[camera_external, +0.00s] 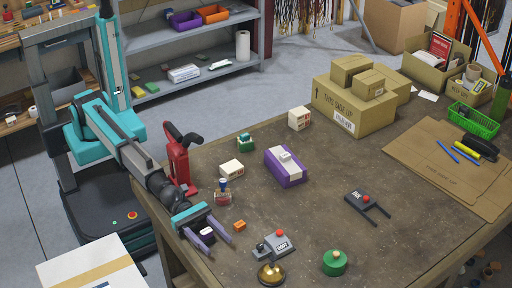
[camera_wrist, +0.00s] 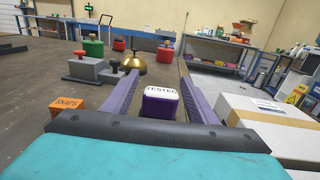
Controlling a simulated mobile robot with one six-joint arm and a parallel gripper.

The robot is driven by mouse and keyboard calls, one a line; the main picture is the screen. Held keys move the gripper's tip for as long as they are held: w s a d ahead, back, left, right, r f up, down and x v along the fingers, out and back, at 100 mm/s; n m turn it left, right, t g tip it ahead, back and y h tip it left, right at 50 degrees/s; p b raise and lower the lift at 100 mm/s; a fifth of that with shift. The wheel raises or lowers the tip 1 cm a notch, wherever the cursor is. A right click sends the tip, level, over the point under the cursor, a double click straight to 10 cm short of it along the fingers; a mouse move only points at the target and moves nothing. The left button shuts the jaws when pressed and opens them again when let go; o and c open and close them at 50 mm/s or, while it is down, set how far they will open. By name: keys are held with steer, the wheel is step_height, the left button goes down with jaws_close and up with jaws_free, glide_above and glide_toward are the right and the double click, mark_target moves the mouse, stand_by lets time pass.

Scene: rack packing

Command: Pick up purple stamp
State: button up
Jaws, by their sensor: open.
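The purple stamp (camera_wrist: 160,110) is a small purple block with a white top reading "TESTED". It sits upright on the table between the two fingers of my gripper (camera_wrist: 159,78), with a gap visible on each side. In the external view the stamp (camera_external: 207,232) shows as a small white-topped block near the table's front left edge. My gripper (camera_external: 221,246) is open there, its purple fingers low over the tabletop and reaching past the stamp on both sides. The stamp's lower part is partly hidden by the gripper's dark front bar in the wrist view.
A red upright tool (camera_external: 178,158) stands behind.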

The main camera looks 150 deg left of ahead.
mark_target(209, 235)
stand_by(0.5)
steer(key=c, duration=1.1)
steer(key=shift+r, duration=0.1)
steer(key=shift+r+p, duration=1.75)
steer(key=shift+p, duration=0.05)
steer(key=shift+d+f+b, duration=0.15)
steer(key=shift+d+b, duration=0.35)
steer(key=shift+d, duration=0.15)
steer(key=d+b, duration=0.4)
steer(key=d, duration=1.2)
steer(key=shift+d, duration=0.35)
